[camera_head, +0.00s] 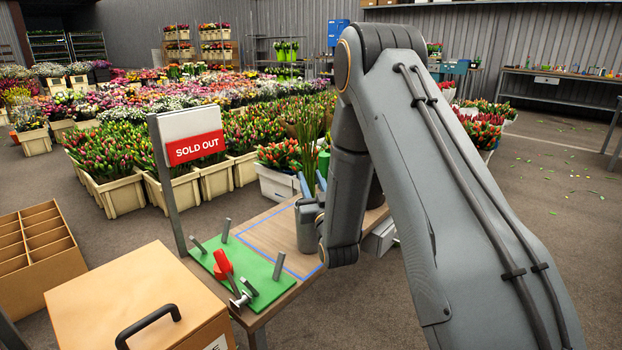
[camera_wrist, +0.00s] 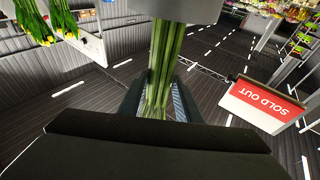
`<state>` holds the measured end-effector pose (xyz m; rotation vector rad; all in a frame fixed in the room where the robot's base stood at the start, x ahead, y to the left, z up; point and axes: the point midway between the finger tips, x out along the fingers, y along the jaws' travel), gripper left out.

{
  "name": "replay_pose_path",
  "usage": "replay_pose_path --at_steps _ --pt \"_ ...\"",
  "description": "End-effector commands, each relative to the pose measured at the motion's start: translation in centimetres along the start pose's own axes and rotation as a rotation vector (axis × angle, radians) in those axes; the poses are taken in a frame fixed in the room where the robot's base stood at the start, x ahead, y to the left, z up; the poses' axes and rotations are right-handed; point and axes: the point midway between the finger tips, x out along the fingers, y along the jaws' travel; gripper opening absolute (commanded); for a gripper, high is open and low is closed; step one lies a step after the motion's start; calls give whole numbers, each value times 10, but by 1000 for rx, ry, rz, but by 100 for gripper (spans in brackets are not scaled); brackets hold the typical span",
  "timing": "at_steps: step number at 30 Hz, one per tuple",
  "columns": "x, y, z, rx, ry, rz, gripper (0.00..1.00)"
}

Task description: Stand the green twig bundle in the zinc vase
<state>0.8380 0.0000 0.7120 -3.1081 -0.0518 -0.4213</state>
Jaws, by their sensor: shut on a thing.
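The green twig bundle (camera_head: 307,142) stands about upright above the work table in the head view. My gripper (camera_head: 313,184) is shut on it. In the wrist view the stems (camera_wrist: 168,62) run between my two fingers (camera_wrist: 158,102).
The table (camera_head: 270,232) carries a blue taped outline and a green board (camera_head: 262,278) with grey pegs and a red-handled clamp (camera_head: 223,264). A SOLD OUT sign (camera_head: 194,149) stands at its left. A wooden box (camera_head: 140,305) is in front. Tulip crates (camera_head: 122,197) fill the floor behind.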

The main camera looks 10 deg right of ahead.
Motion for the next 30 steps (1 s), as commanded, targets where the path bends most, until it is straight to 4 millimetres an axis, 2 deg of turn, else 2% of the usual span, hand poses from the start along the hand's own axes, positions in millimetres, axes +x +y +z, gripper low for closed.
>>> replay_pose_path --at_steps 16,29,30 --pt "-1 0 3 0 1 0 2" --pt "-4 0 14 0 1 0 2" --pt "-4 0 13 0 1 0 36"
